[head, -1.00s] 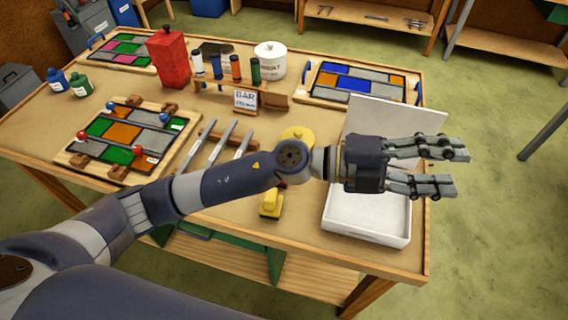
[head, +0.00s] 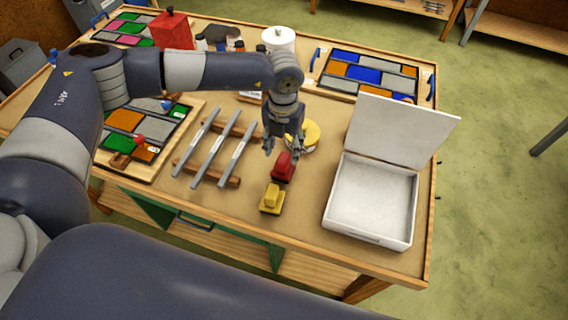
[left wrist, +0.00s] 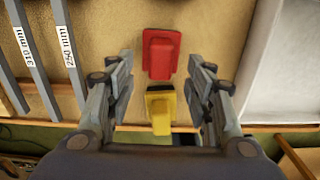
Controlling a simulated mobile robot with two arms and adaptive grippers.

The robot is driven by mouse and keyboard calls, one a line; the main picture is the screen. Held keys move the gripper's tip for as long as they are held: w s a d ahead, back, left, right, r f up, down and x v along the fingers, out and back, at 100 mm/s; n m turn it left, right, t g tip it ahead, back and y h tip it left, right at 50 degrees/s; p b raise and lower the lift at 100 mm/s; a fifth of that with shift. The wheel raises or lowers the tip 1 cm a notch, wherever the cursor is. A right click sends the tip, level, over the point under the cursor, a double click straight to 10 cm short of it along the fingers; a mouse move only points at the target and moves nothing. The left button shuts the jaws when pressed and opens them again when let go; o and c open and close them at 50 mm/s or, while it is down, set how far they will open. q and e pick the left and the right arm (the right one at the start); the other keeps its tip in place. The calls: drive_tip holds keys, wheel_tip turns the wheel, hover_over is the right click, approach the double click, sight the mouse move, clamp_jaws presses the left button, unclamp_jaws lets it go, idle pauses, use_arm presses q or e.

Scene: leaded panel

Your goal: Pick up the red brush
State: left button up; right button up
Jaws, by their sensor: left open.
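The red brush (head: 284,167) lies on the table just beyond a yellow brush (head: 271,199), left of the white box. My left gripper (head: 282,148) points down above the red brush, open and empty. My right gripper is not in view.
An open white box (head: 372,200) with its lid raised stands to the right. Metal bars (head: 207,160) rest on wooden strips to the left. A round yellow thing (head: 302,135) sits just behind the gripper. Leaded panels (head: 370,74) lie farther back.

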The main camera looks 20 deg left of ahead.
sight(283, 158)
use_arm(q)
drive_tip(key=shift+f, duration=0.65)
wheel_tip(283, 158, down, 4)
drive_tip(key=p, duration=0.3)
drive_tip(key=shift+f, duration=0.55)
clamp_jaws()
